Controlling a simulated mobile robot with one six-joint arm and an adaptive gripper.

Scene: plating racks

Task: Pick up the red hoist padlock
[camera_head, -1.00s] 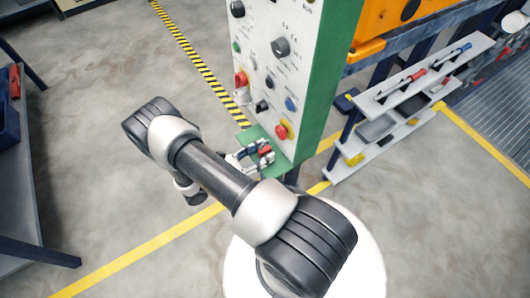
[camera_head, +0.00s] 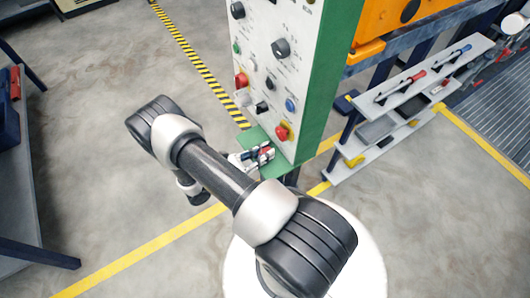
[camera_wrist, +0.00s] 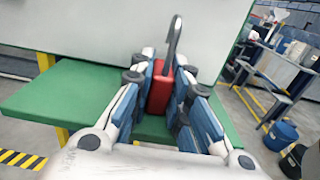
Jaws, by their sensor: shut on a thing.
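The red padlock (camera_wrist: 160,92) with its grey shackle upright is between the blue-padded fingers of my gripper (camera_wrist: 168,100) in the wrist view. The fingers are shut on its body from both sides. Behind and below it is the green shelf (camera_wrist: 55,105) of the control cabinet. I cannot tell whether the padlock touches the shelf. In the head view my gripper (camera_head: 255,156) is small, over the green shelf (camera_head: 255,134) at the cabinet's foot, with a bit of red between its fingers.
The cabinet's control panel (camera_head: 268,75), with knobs and buttons, rises right behind the shelf. A grey rack (camera_head: 400,110) with tools stands to the right. A blue drum (camera_wrist: 282,135) shows at right in the wrist view. Open floor (camera_head: 80,130) lies to the left.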

